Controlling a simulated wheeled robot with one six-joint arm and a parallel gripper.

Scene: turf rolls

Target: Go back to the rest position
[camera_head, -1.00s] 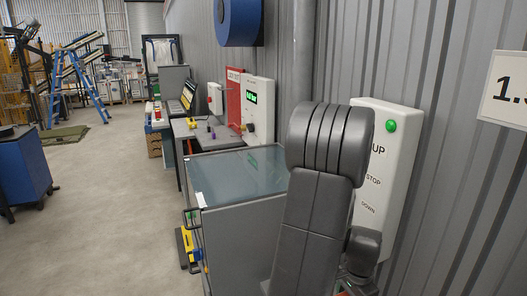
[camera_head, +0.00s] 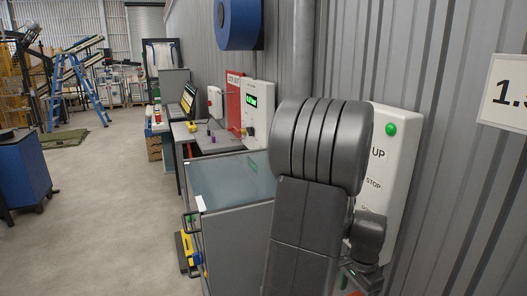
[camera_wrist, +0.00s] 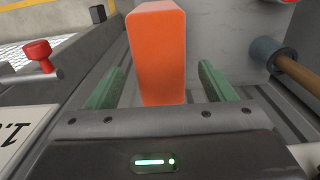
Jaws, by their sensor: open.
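My gripper (camera_wrist: 160,85) shows in the wrist view, with its two green fingers wide apart. An orange block (camera_wrist: 158,50) stands upright in the picture between and beyond the fingers. In the head view my grey arm stands bent at the right, in front of a white control box (camera_head: 401,145) on the wall. The box has a green button and the words UP and STOP.
A grey cabinet with a glassy top (camera_head: 228,180) stands close to the left of my arm. A bench (camera_head: 208,141) is behind it. A blue cart (camera_head: 22,170) stands at far left. The floor between is clear. A red knob (camera_wrist: 38,52) shows in the wrist view.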

